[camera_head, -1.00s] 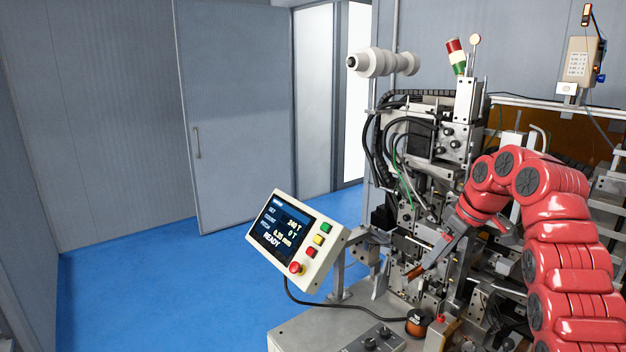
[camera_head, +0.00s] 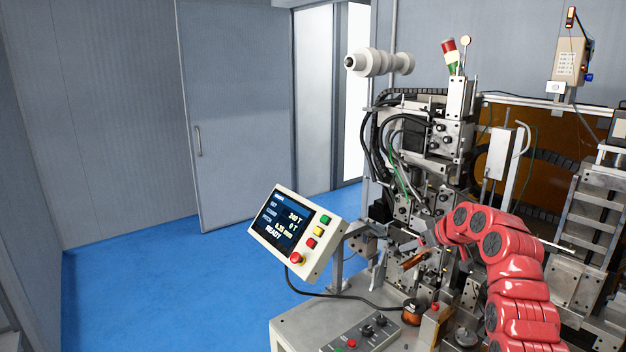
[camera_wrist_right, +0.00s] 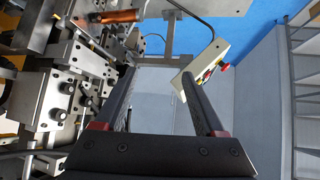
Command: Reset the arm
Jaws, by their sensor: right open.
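My right arm is red and comes in from the lower right in the head view. My right gripper (camera_head: 428,242) is small there and partly hidden against the machine. In the right wrist view my right gripper (camera_wrist_right: 162,80) is open, with nothing between its two dark fingers. The coil winder (camera_head: 440,140) is a tall grey metal machine. A copper-coloured part (camera_head: 412,260) sits on it close to the gripper; a copper-coloured part also shows in the wrist view (camera_wrist_right: 115,17), apart from the fingers. My left gripper is not in view.
The control panel (camera_head: 297,232) reads READY and stands left of the arm; its edge (camera_wrist_right: 208,62) shows beyond the fingers. A switch box (camera_head: 360,335) and copper spool (camera_head: 412,312) are on the machine table. Blue floor (camera_head: 150,290) at left is clear.

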